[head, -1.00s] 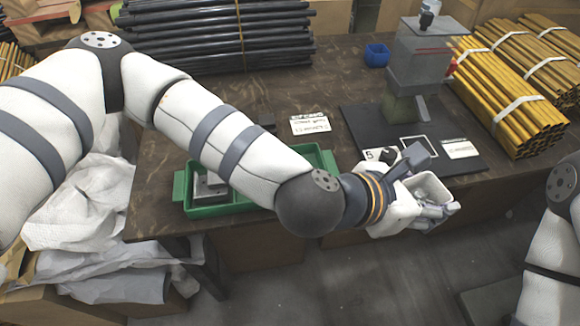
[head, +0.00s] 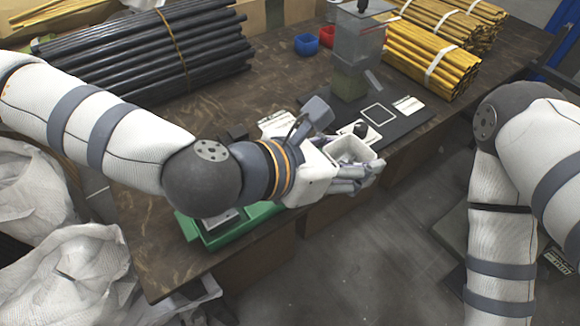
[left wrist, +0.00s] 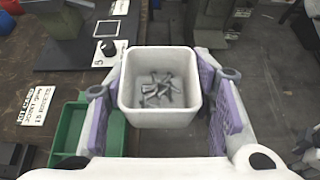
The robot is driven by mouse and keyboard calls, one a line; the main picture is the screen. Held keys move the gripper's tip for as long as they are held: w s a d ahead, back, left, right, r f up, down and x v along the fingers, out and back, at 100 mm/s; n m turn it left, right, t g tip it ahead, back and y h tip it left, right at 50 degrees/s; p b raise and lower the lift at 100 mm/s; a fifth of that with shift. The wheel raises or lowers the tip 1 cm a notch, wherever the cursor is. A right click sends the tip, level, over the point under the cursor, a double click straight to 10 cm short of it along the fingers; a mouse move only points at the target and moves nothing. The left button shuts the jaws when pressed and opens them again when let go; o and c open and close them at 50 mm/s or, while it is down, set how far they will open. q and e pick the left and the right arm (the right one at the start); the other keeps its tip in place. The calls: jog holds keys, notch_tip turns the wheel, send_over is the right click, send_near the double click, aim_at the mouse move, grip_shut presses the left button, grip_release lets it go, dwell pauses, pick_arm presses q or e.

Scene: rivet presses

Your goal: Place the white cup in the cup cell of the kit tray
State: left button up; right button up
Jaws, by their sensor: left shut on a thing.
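The white cup (left wrist: 160,115) is a square, open-topped cup with several small grey metal pieces inside. It sits between the purple finger pads of my left gripper (left wrist: 164,105), which is shut on it. In the head view the cup (head: 352,148) is held upright in my left gripper (head: 350,165), in front of the table's edge. The kit tray (head: 222,232) is green and lies on the table, partly hidden beneath my left arm. Its green compartments also show at the lower left of the left wrist view (left wrist: 68,131). The fingers of my right gripper are out of the frames.
A grey press (head: 358,55) stands on a black mat (head: 405,122) with a white square outline and a black knob. Blue (head: 306,44) and red (head: 327,36) bins stand behind. Dark rods (head: 150,55) and yellow rods (head: 425,60) lie at the back.

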pick_arm(q)
jog(key=w+a+f, duration=0.2)
jog(key=w+f, duration=0.1)
jog(key=w+a+f+b, duration=0.1)
jog(key=w+a+f, duration=0.4)
jog(key=shift+w+f+b, duration=0.3)
jog(key=shift+w+f, duration=0.05)
jog(key=f, duration=0.3)
jog(key=shift+w+a+f+b, duration=0.1)
jog(key=shift+w+a+b, duration=0.15)
jog(key=shift+b, duration=0.1)
jog(key=shift+f, duration=0.15)
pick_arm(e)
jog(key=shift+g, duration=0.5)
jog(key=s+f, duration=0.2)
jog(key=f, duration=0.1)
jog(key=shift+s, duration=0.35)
pick_arm(q)
jog(key=shift+f, duration=0.25)
jog(key=o, duration=0.9)
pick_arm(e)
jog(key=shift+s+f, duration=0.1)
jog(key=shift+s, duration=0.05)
